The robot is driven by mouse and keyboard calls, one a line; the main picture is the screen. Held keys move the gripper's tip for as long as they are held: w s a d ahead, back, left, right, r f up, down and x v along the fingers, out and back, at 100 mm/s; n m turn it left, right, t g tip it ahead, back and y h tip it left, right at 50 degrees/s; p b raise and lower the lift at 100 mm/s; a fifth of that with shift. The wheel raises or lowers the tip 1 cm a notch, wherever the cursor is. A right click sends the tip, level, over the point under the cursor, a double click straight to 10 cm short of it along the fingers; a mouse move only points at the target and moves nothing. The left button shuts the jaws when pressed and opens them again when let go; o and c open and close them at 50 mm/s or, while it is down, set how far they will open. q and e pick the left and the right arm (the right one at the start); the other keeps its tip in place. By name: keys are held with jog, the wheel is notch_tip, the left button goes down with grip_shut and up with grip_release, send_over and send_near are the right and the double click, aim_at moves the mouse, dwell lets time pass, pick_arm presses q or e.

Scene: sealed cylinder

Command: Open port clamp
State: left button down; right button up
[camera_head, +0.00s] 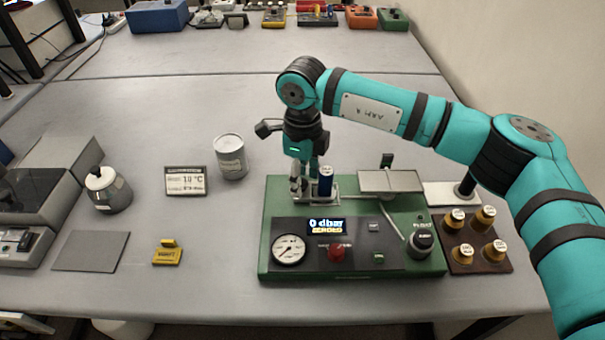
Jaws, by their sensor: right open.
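A green instrument box (270,215) with a dark front panel stands on the grey table. Its panel has a gauge (289,250), a red knob (336,252) and a small display (327,226) reading "0 dbar" and "ZEROED". A dark blue cylinder (326,182) stands upright in a metal fixture on top of the box. My right gripper (304,186) points down beside the left side of this cylinder, jaws open. Its fingers overlap the metal fixture, so contact and the port clamp itself are hard to make out. My left gripper is not in view.
A white plate (390,181) sits on the box, right of the cylinder.

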jog(key=shift+c, duration=0.2)
grip_shut()
dwell(0.3)
jog(key=a+b, duration=0.3)
jog(key=a, duration=0.2)
jog(key=shift+f, duration=0.1)
jog(key=shift+a, duration=0.15)
jog(key=shift+o, duration=0.2)
grip_release()
